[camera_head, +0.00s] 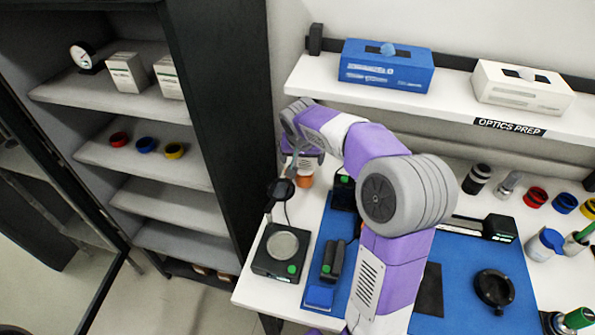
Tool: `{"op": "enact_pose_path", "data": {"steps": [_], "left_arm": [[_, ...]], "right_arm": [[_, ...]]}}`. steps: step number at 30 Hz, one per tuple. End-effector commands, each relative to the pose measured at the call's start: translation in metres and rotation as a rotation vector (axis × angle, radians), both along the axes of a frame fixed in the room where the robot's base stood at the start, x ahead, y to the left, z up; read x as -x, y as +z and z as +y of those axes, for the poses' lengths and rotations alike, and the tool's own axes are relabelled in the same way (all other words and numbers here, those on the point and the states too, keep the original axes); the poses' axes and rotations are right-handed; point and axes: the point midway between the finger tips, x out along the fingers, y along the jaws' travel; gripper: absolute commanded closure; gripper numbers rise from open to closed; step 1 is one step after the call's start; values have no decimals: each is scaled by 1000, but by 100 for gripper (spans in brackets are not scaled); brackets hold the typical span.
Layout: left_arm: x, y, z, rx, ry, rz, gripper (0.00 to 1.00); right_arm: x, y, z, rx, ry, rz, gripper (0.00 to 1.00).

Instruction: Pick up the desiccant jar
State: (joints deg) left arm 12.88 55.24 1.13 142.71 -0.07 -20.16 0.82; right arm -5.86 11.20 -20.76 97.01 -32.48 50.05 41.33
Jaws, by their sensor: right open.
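My right arm reaches across the bench to its back left corner. My right gripper (302,163) points down there, directly over a small orange object (304,181) on the white bench top. This object looks like the desiccant jar, but its upper part is hidden by the gripper and I cannot read a label. The gripper's jaws are open; they are small in the picture, and I cannot tell whether they are around the jar or just above it. My left gripper is not in view.
A dark round-headed stand (280,189) rises close to the gripper, behind a black balance (279,262). A blue mat (457,325) bears black instruments. A shelf (445,108) holds a blue box (386,66) and a white box (521,88). An open dark cabinet (220,100) stands left.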

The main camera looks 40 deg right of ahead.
Motion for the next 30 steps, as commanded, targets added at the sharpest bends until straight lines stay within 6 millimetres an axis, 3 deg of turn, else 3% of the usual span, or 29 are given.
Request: {"op": "enact_pose_path", "data": {"steps": [15,23,24,30], "left_arm": [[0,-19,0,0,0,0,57],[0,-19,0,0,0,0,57],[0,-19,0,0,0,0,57],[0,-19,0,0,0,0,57]], "right_arm": [[-14,-60,-21,0,1,5,6],[-17,-64,-22,0,3,1,6],[-17,-64,-22,0,3,1,7],[-17,-64,-22,-1,3,2,38]]}}
